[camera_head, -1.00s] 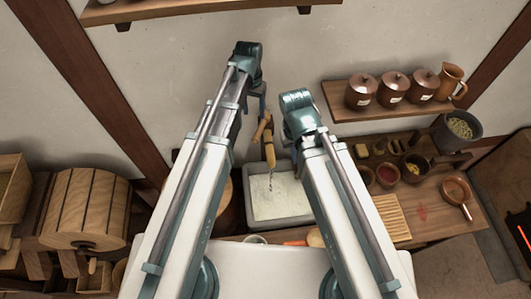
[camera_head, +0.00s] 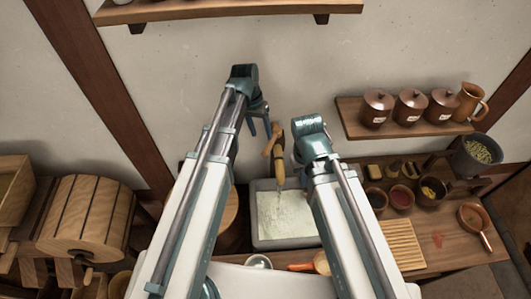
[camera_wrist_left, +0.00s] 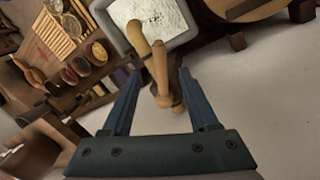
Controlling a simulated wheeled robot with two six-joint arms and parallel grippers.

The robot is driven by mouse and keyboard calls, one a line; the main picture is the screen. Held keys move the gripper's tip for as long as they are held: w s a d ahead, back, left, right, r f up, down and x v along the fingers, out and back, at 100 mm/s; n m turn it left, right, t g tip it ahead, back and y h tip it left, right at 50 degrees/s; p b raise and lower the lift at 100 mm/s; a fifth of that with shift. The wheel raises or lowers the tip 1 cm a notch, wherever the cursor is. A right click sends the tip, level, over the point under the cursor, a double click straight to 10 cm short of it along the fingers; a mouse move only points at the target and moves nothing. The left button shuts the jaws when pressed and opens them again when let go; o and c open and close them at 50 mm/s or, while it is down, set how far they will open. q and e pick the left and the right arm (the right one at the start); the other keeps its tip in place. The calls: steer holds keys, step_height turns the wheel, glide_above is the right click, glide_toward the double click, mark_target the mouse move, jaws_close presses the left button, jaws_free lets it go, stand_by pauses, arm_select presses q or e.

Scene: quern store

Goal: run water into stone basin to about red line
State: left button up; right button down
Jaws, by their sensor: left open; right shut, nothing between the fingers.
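The pale stone basin (camera_head: 257,232) stands below the wall, with a whitish, rippled surface inside. A wooden tap (camera_head: 279,172) with a cross handle (camera_head: 273,139) hangs over its back edge. A faint streak under the spout looks like running water. No red line is discernible. My left gripper (camera_head: 265,130) is open just left of and above the tap. In the left wrist view, the wooden tap (camera_wrist_left: 160,68) appears between the spread fingers (camera_wrist_left: 158,92), and the basin (camera_wrist_left: 112,18) lies beyond; contact cannot be told. My right gripper's fingers are hidden behind its arm.
A wooden counter right of the basin holds a slatted board (camera_head: 404,245), small bowls (camera_head: 401,197) and a ladle (camera_head: 474,219). Lidded jars (camera_head: 410,107) stand on a wall shelf. A wooden drum (camera_head: 85,217) is at left. Bare wall lies behind my left gripper.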

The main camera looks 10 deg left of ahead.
mark_target(266, 149)
arm_select(q)
steer(key=f+b, duration=0.2)
steer(key=f, duration=0.1)
steer(key=d+f+b, duration=0.1)
steer(key=f+b, duration=0.1)
steer(key=b, duration=0.1)
steer(key=f+b, duration=0.2)
steer(key=f, duration=0.1)
steer(key=shift+s+d+f+b, duration=0.25)
steer(key=shift+d+f+b, duration=0.05)
steer(key=shift+d+f, duration=0.05)
jaws_close()
stand_by(0.9)
